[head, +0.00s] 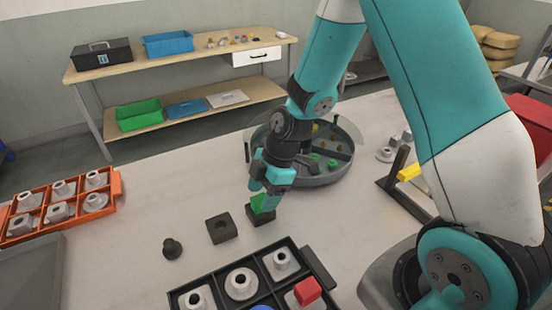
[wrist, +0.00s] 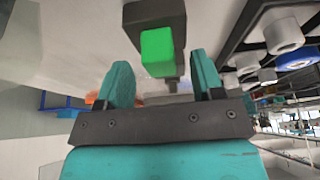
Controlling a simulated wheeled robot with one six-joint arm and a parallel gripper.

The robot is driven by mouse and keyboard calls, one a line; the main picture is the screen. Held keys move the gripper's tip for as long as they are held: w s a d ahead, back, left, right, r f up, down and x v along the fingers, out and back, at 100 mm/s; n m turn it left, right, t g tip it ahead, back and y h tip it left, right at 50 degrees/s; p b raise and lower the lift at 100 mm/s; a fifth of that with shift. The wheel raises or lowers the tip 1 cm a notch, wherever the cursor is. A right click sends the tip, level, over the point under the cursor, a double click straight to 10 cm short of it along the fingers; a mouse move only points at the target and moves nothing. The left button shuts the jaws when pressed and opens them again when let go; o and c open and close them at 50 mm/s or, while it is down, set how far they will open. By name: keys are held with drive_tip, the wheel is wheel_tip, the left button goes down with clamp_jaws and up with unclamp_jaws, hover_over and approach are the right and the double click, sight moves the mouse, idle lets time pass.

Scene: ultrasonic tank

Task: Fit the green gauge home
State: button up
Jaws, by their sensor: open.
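The green gauge (head: 261,204) is a bright green block standing at a dark square block (head: 262,220) on the bench. In the wrist view the green gauge (wrist: 157,52) shows against the dark block (wrist: 152,16); I cannot tell how deep it sits. My gripper (head: 266,196) is above it, pointing down, with its teal fingers close around the green gauge in the head view. In the wrist view my gripper (wrist: 161,72) is open, one finger to each side, with a gap beside the gauge. The fingers partly hide the gauge in the head view.
A second dark square block with a hole (head: 220,228) and a dark knob (head: 172,248) lie to the left. A black tray (head: 322,268) of flanged grey parts is in front. The round tank (head: 335,180) stands close behind my gripper. An orange tray (head: 117,186) is at left.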

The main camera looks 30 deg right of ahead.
drive_tip(key=b+v, duration=0.1)
drive_tip(key=v, duration=1.4)
drive_tip(key=shift+d+r, duration=0.1)
drive_tip(key=shift+d, duration=0.05)
drive_tip(key=s+a+r+m, duration=0.3)
drive_tip(key=s+a+m, duration=0.2)
drive_tip(key=s, duration=0.4)
drive_tip(key=s+a+r+m, duration=0.2)
drive_tip(key=s+a+m, duration=0.4)
drive_tip(key=s, duration=0.3)
drive_tip(key=shift+s+a+r, duration=0.2)
drive_tip(key=shift+s+r, duration=0.05)
drive_tip(key=shift+r, duration=0.15)
